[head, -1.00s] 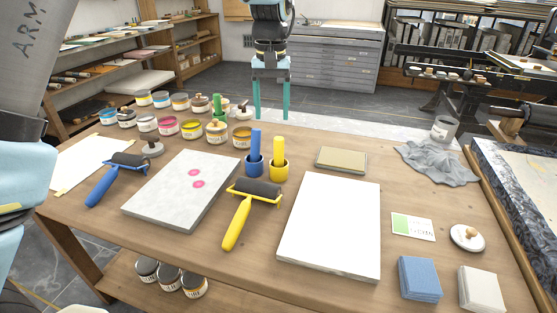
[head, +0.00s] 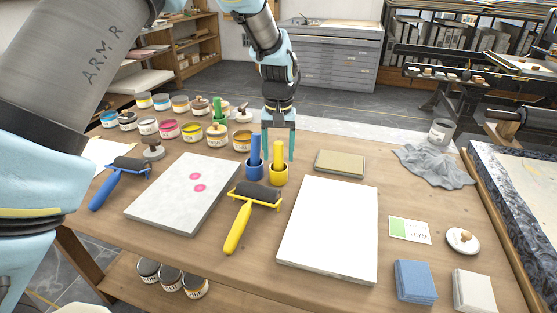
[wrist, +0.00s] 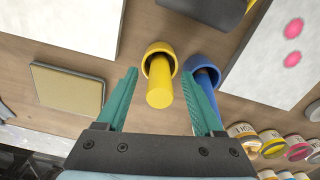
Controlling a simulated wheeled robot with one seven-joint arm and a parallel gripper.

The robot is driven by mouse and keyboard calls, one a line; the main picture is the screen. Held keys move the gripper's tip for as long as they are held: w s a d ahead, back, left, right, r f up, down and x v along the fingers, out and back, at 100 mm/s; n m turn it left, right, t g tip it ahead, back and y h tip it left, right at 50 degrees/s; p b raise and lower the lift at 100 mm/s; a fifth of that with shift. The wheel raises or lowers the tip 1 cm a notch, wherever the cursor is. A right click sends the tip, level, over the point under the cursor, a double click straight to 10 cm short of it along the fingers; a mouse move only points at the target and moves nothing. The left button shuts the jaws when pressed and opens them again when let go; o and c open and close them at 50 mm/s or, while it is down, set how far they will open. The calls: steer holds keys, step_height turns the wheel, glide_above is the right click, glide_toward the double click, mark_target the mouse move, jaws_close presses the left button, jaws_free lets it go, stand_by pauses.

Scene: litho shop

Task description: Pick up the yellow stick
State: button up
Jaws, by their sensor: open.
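The yellow stick (head: 279,154) stands upright in a small yellow cup (head: 278,176) near the middle of the table. A blue stick (head: 255,150) stands in a blue cup (head: 254,170) just to its left. My gripper (head: 279,157) is open, pointing down, with its teal fingers above and around the stick area in the head view. In the wrist view the yellow stick (wrist: 160,92) lies between the open fingers of my gripper (wrist: 160,85), apart from both.
A yellow roller (head: 246,208) and a white slab (head: 330,232) lie in front of the cups. Several ink jars (head: 193,131) stand to the left. A tan block (head: 340,162) lies to the right. A grey stone slab (head: 165,212) with pink spots lies left.

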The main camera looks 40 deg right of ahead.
jaws_close()
stand_by(0.6)
